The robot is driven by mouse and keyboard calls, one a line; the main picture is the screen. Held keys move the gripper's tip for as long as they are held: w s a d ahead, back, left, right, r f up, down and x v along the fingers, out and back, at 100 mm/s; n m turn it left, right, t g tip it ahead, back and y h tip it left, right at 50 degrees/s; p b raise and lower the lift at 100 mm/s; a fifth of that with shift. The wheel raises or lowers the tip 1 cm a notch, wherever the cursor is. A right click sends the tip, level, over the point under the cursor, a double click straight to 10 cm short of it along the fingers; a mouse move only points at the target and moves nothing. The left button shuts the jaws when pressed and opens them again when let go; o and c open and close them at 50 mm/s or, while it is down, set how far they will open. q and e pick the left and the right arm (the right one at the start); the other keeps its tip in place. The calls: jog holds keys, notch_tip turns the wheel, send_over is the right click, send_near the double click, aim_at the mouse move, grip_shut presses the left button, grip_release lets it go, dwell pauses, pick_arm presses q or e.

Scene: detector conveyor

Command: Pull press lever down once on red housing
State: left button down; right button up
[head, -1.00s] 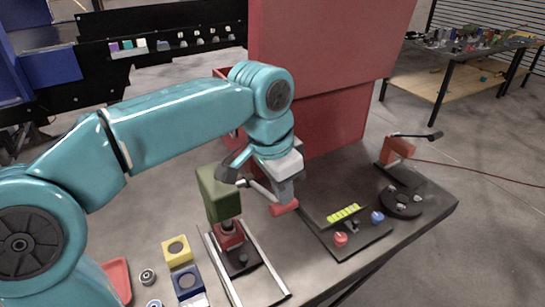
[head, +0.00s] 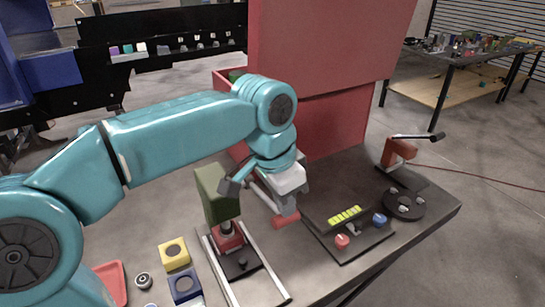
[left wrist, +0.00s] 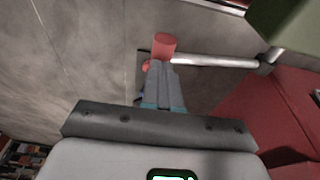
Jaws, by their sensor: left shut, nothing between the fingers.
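The press has a green head (head: 211,196) and stands on the bench. A red housing (head: 228,238) sits under the head between two pale rails. The press lever (left wrist: 215,62) is a metal rod running from the green head to a red grip (head: 286,221). The grip also shows in the left wrist view (left wrist: 165,44). My left gripper (head: 288,210) is at the lever's grip end, fingers pointing down. In the left wrist view its fingers (left wrist: 163,75) are together with nothing between them, and their tips are at the grip. I cannot tell whether they touch it. My right gripper is out of view.
A yellow block (head: 174,253) and a blue block (head: 185,285) lie left of the rails. A control panel (head: 352,252) with red and blue knobs is to the right. A black turntable (head: 404,205) and a red crank stand (head: 393,153) are farther right. A tall red panel (head: 330,45) rises behind.

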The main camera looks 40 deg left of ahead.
aim_at(285, 222)
pick_arm(q)
jog(key=shift+d+f+b, duration=0.1)
jog(key=shift+f+b, duration=0.25)
jog(key=shift+f, duration=0.4)
jog(key=shift+s+d+f+b, duration=0.1)
jog(key=shift+f+b, duration=0.8)
jog(key=shift+f, duration=0.2)
jog(key=shift+f+b, duration=0.75)
jog(key=shift+f, duration=0.05)
jog(key=shift+r, duration=0.1)
jog(key=shift+f+b, duration=0.35)
jog(key=shift+f, duration=0.4)
dwell(0.4)
